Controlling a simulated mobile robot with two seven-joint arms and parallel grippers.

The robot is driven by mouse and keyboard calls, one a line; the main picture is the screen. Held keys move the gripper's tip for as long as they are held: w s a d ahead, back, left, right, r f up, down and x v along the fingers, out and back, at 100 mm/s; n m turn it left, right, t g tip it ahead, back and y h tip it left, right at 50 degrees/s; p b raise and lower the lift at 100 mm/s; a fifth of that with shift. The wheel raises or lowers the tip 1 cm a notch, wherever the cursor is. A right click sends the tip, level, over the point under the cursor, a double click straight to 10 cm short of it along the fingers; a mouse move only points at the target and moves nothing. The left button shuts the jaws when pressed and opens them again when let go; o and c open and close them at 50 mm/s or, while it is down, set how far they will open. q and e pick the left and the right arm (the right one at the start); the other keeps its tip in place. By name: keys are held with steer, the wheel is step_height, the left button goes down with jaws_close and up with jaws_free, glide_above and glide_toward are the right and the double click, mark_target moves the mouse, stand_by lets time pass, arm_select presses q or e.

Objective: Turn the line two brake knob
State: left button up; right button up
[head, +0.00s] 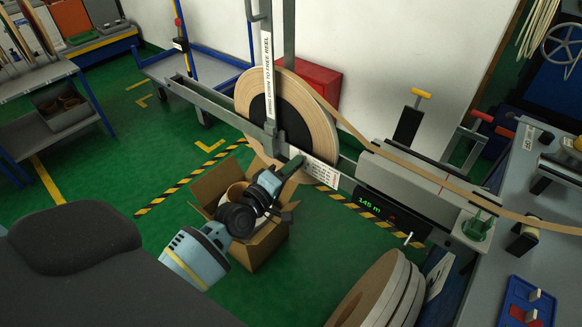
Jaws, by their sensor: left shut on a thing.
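My left gripper (292,166) reaches up from the lower middle to the payoff stand's grey crossbar. It is shut at the left end of a white scale plate (321,171), just below the large tape reel (305,105). The brake knob sits between its fingers and is almost wholly hidden by them, so I cannot tell its angle. The reel hangs on the upright behind the crossbar, and its tan tape runs right over a grey guide. My right gripper is not in view.
An open cardboard box (262,245) stands on the floor below my left wrist. Spare reels (375,290) stand at the lower middle right. A counter display (369,202) reads 146 m. A grey bench (545,245) lies at right, a red box (318,82) behind the reel.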

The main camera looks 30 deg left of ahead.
arm_select(q)
steer(key=o, duration=0.8)
steer(key=shift+o, duration=1)
steer(key=s+a, duration=0.1)
steer(key=s, duration=0.6)
steer(key=shift+s, duration=0.4)
steer(key=shift+f, duration=0.1)
